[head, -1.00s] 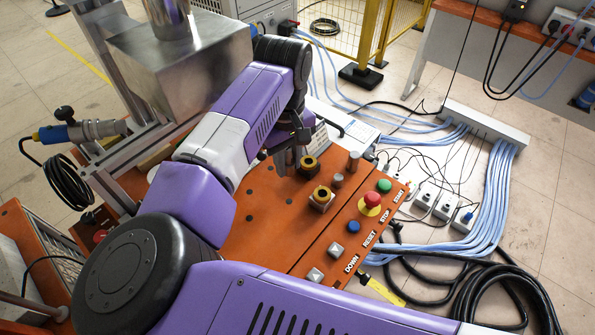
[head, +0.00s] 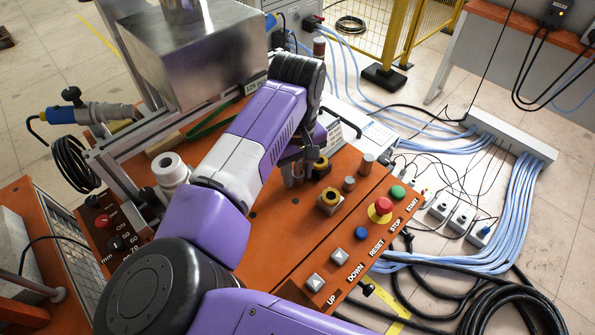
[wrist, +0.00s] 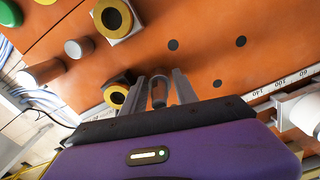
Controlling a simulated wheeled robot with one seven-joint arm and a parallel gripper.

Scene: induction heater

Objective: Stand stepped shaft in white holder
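The white holder (head: 172,170) is a round white piece with a hole in its top, left of my arm in the head view. It also shows at the right edge of the wrist view (wrist: 306,112). My gripper (wrist: 158,88) points at the orange bench top, right of the holder in the head view. A small grey-brown metal shaft (wrist: 158,93) stands between its two grey fingers, with narrow gaps showing on both sides. It looks like the stepped shaft. Its lower end is not clear. The fingers (head: 297,173) are partly hidden by my arm in the head view.
Two blocks with yellow rings (head: 330,201) (head: 320,167) stand right of my gripper. Push buttons (head: 380,210) line the right edge. A large metal box (head: 195,60) stands behind. Bare bench lies in front of my gripper.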

